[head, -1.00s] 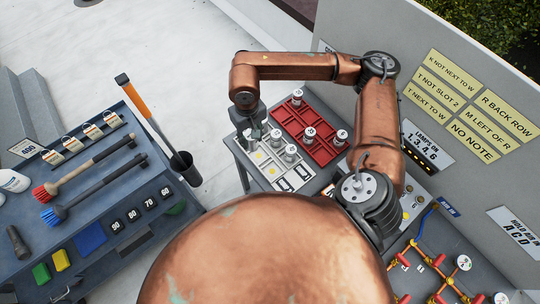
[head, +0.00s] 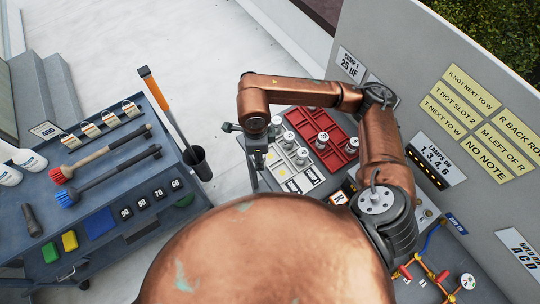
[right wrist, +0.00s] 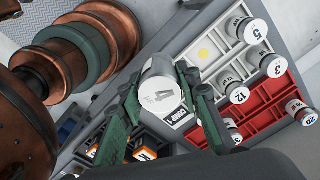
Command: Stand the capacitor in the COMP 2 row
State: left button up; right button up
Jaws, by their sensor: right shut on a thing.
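My right gripper (right wrist: 168,108) is shut on a white-topped capacitor (right wrist: 160,87) whose top carries a large printed mark. In the head view the gripper (head: 256,153) is at the left edge of the white rack (head: 310,180); the held capacitor cannot be made out there. In the right wrist view the capacitor overlaps the white rack, beside its COMP 1 label (right wrist: 175,113). Several other capacitors stand in the racks, such as one marked 5 (right wrist: 257,31) in the white rack and one marked 20 (right wrist: 299,111) in the red rack (right wrist: 265,122). My left gripper is not in view.
A grey wall with yellow note plates (head: 487,147) stands behind and right of the racks. A dark cart (head: 100,235) with brushes stands at left, with a black bin (head: 196,162) beside it. Pale floor lies between cart and rack bench.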

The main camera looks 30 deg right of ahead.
jog(key=m, duration=0.2)
jog(key=shift+s+a+m, duration=0.3)
jog(key=shift+a, duration=0.05)
jog(key=shift+s+a+r+m, duration=0.15)
jog(key=shift+a+m, duration=0.15)
jog(key=shift+m, duration=0.7)
jog(key=s+a+m, duration=0.1)
jog(key=m, duration=0.5)
jog(key=m+p, duration=0.2)
jog(key=m, duration=0.1)
send_over(270, 156)
jog(key=f, duration=0.9)
jog(key=shift+s+f, duration=0.15)
jog(key=shift+s, duration=0.05)
notch_tip(270, 156, down, 3)
jog(key=shift+w+f+p, duration=0.1)
jog(key=shift+p, duration=0.35)
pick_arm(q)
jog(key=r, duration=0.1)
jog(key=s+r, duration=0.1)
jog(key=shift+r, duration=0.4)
